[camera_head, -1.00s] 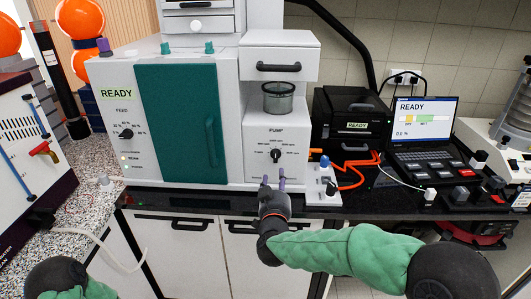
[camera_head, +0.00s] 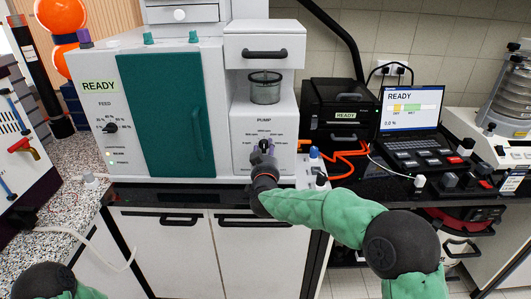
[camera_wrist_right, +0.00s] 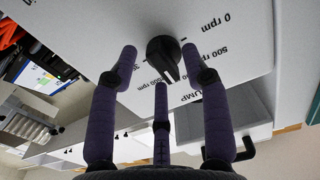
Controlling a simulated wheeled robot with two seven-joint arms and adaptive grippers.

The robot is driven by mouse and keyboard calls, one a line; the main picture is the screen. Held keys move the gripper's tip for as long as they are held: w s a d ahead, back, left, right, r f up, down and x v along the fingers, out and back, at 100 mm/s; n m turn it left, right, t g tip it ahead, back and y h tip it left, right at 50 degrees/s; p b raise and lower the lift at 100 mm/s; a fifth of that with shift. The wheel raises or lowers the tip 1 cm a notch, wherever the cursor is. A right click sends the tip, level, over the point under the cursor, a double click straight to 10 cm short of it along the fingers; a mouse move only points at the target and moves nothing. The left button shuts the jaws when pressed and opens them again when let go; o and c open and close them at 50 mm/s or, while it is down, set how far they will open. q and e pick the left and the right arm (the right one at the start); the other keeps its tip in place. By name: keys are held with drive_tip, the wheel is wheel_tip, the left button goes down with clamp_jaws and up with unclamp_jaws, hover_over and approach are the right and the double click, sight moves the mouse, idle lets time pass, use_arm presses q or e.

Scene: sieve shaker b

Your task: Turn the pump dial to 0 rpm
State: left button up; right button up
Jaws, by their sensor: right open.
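The black pump dial (camera_wrist_right: 163,52) sits on the white front panel under the word PUMP, with rpm marks around it. In the wrist view its raised grip points down the picture, between marks that are partly covered. The 0 rpm mark (camera_wrist_right: 213,23) is at the upper right of the dial. My right gripper (camera_head: 265,147) is open at the dial, which it mostly hides in the head view. In the wrist view the right gripper (camera_wrist_right: 158,66) has purple fingers on both sides of the dial and one below it; I cannot tell whether they touch it. My left gripper is not in view.
A glass cup (camera_head: 265,90) stands in the recess above the dial. A small white block with a blue knob (camera_head: 314,153) and orange tubing (camera_head: 348,155) are just right of my right gripper. The feed dial (camera_head: 110,127) and green door (camera_head: 165,115) are left.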

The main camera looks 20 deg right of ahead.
clamp_jaws()
drive_tip(key=shift+r+n+p, duration=0.1)
drive_tip(key=shift+n+p, duration=0.2)
drive_tip(key=shift+p, duration=0.3)
drive_tip(key=n+p, duration=0.2)
drive_tip(key=p, duration=0.1)
drive_tip(key=n+p, duration=0.3)
drive_tip(key=p, duration=0.1)
drive_tip(key=n+p, duration=0.3)
drive_tip(key=shift+r+p, duration=0.25)
drive_tip(key=shift+p, duration=0.1)
drive_tip(key=n+p, duration=0.3)
drive_tip(key=n, duration=0.1)
drive_tip(key=shift+a+n+p, duration=0.15)
drive_tip(key=shift+n+p, duration=0.15)
drive_tip(key=shift+p, duration=0.05)
drive_tip(key=shift+a+n+p, duration=0.1)
drive_tip(key=shift+n+p, duration=1.2)
drive_tip(key=shift+n, duration=1)
drive_tip(key=shift+f, duration=0.1)
